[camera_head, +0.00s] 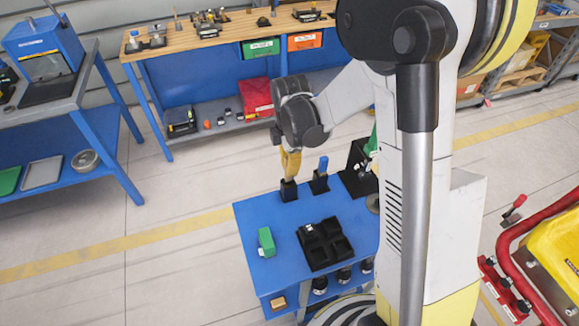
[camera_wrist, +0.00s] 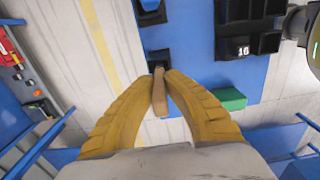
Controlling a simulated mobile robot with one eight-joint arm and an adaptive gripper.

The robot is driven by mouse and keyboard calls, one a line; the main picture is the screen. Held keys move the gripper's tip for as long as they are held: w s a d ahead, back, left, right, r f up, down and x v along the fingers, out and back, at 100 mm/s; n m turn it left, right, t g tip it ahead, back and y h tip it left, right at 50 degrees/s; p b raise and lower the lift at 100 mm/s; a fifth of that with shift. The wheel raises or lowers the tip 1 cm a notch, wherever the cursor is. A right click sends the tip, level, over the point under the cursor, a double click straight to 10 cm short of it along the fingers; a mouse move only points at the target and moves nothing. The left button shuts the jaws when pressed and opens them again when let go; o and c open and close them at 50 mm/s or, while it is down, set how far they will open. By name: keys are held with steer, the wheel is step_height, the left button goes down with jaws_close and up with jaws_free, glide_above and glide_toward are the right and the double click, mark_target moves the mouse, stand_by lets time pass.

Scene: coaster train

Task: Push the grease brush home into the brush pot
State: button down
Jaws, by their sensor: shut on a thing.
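The grease brush (camera_wrist: 160,98) shows as a tan handle between my yellow fingers in the wrist view. My gripper (camera_wrist: 160,82) is shut on it; the gripper also shows in the head view (camera_head: 291,163), pointing down over the pot. The brush pot (camera_head: 289,191) is a small black holder at the far left part of the blue cart top; its dark top also shows in the wrist view (camera_wrist: 158,57). The brush's lower end is at the pot's mouth. How deep it sits is hidden.
A second black holder with a blue-topped item (camera_head: 321,178) stands close right of the pot. A black compartment tray (camera_head: 325,244) and a green block (camera_head: 267,242) lie nearer on the blue cart top (camera_head: 255,209). A dark box (camera_head: 358,170) stands at the back right.

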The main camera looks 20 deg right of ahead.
mark_target(290, 179)
steer(key=shift+f+b, duration=1.3)
steer(key=shift+f, duration=0.25)
steer(key=c, duration=0.6)
jaws_free()
steer(key=shift+r, duration=0.15)
steer(key=shift+r+p, duration=2.3)
steer(key=shift+r, duration=1.1)
